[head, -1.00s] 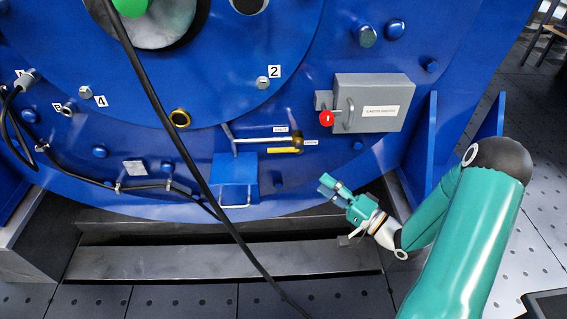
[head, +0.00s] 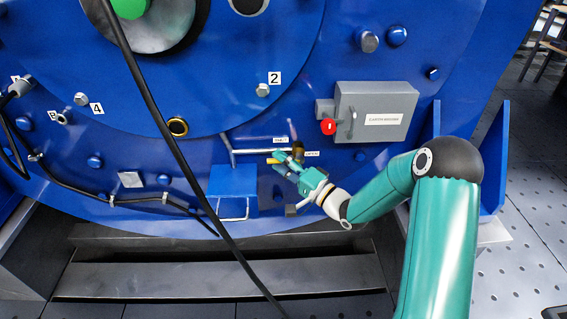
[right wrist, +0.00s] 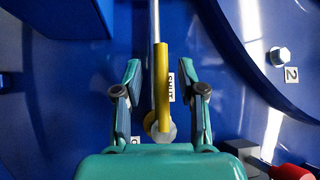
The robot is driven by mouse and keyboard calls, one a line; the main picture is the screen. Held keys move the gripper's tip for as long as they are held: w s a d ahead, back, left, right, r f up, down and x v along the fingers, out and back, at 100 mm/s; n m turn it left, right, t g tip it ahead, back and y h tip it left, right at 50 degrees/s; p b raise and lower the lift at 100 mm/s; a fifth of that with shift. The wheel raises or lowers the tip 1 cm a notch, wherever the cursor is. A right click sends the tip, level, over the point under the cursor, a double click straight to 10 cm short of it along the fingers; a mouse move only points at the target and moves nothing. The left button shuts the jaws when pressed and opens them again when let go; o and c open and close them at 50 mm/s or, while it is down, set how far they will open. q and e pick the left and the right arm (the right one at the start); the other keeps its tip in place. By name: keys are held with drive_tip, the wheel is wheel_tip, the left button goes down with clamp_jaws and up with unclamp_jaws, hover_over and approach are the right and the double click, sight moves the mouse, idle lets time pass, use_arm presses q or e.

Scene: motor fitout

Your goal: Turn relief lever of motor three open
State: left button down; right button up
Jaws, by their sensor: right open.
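The yellow relief lever (head: 271,161) lies along the thin metal pipe on the blue motor housing, pointing left in the head view. In the right wrist view the lever (right wrist: 161,85) runs up from its round pivot, with a "SHUT" label (right wrist: 171,87) beside it. My right gripper (head: 283,161) is at the lever and partly hides it in the head view. In the right wrist view the gripper (right wrist: 163,85) is open, with one finger on each side of the lever and gaps between. My left gripper is not in view.
A grey box (head: 376,112) with a red knob (head: 328,127) sits right above the lever. A blue box (head: 232,187) with a wire handle is below left. A black cable (head: 172,135) hangs across the front.

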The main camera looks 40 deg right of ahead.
drive_tip(key=shift+w+a+r, duration=0.1)
drive_tip(key=shift+w+a, duration=0.05)
drive_tip(key=shift+w, duration=0.25)
clamp_jaws()
